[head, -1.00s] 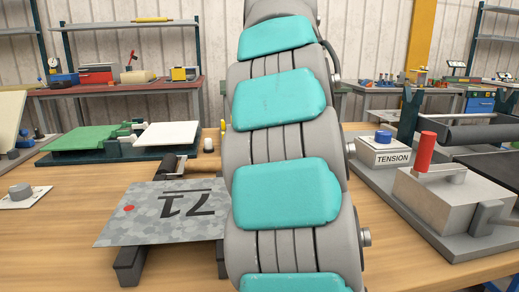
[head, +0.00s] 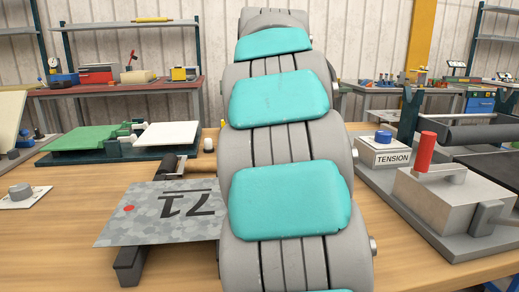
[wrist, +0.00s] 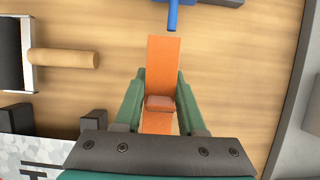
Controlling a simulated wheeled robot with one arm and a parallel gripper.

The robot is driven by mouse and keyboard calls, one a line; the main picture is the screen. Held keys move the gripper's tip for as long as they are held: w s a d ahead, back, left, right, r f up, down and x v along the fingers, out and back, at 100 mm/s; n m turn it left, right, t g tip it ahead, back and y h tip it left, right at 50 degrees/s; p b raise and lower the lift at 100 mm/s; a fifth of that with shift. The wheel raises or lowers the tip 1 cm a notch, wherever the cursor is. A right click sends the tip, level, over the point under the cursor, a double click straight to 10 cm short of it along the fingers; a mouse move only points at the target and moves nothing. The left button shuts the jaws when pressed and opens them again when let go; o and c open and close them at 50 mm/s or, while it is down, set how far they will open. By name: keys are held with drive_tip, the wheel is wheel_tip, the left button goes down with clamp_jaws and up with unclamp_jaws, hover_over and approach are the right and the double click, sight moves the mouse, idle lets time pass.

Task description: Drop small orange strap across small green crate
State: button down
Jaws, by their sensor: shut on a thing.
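My gripper (wrist: 161,100) has green fingers and shows in the wrist view. It is shut on the small orange strap (wrist: 163,58), a flat orange strip reaching forward from between the fingers over the wooden table. A raised orange block on the strap sits between the fingers. In the head view my arm fills the middle and hides my gripper and the strap. I cannot make out a small green crate in either view.
A grey mottled plate marked 71 (head: 165,211) rests on dark bars. A wooden-handled roller (wrist: 62,58) lies left, a blue rod (wrist: 172,14) ahead. A TENSION box (head: 390,155) and a red-handled block (head: 430,195) stand right. Green and white panels (head: 85,138) are behind left.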

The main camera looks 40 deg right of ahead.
drive_tip(key=c, duration=0.5)
unclamp_jaws()
drive_tip(key=shift+r, duration=0.3)
drive_tip(key=v, duration=0.6)
drive_tip(key=shift+s+r, duration=0.1)
drive_tip(key=shift+s, duration=0.05)
drive_tip(key=shift+a+r, duration=0.2)
drive_tip(key=shift+r, duration=0.2)
